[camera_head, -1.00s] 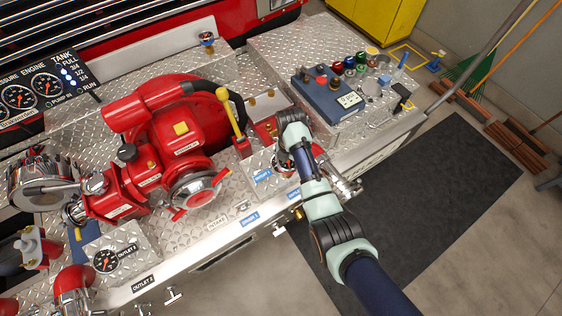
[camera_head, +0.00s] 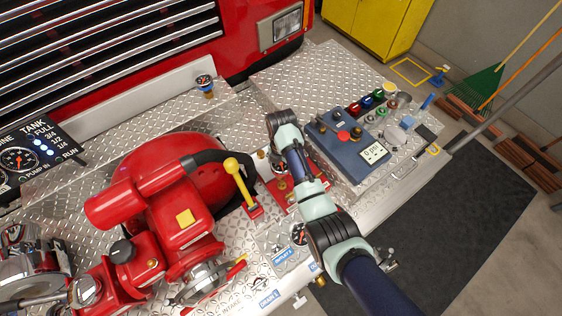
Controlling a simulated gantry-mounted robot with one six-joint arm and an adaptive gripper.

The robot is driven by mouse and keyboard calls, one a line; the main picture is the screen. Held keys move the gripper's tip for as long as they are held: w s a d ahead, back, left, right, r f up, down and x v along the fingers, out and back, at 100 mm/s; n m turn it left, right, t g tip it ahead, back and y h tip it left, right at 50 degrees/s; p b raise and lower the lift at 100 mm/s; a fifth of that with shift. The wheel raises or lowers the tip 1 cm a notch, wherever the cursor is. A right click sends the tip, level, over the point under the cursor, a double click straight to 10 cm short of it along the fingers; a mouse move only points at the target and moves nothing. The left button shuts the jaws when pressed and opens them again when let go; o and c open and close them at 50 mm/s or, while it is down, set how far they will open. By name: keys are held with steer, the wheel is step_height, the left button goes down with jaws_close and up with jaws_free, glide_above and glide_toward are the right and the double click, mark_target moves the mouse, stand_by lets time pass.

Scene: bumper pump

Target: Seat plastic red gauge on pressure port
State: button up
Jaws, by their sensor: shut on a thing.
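My gripper (camera_head: 274,158) is at the end of the arm near the picture's middle, partly hidden by its own wrist. It is shut on a small round gauge (camera_head: 278,168), of which only part shows; its colour is hard to tell. The gauge is above or at a red plate or tray (camera_head: 298,199) with small brass fittings; I cannot tell whether it touches. Another round gauge (camera_head: 298,234) is by the blue outlet label (camera_head: 283,254), beside my forearm. I cannot make out which fitting is the pressure port.
A yellow-handled lever (camera_head: 238,177) and the red pump (camera_head: 165,215) stand to the left. A blue-rimmed gauge (camera_head: 205,82) stands at the back. A blue box with a display (camera_head: 345,140) is to the right, with coloured caps (camera_head: 366,101) behind it.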

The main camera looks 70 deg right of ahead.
steer(key=shift+s+a+f, duration=0.15)
steer(key=shift+s+a, duration=0.1)
steer(key=shift+a, duration=0.05)
step_height(320, 180, down, 4)
steer(key=b, duration=0.5)
steer(key=shift+f, duration=0.2)
steer(key=shift+d+f+b, duration=0.1)
steer(key=shift+f+b, duration=0.7)
steer(key=shift+f, duration=0.8)
steer(key=shift+f, duration=0.25)
steer(key=o, duration=1.6)
step_height(320, 180, up, 12)
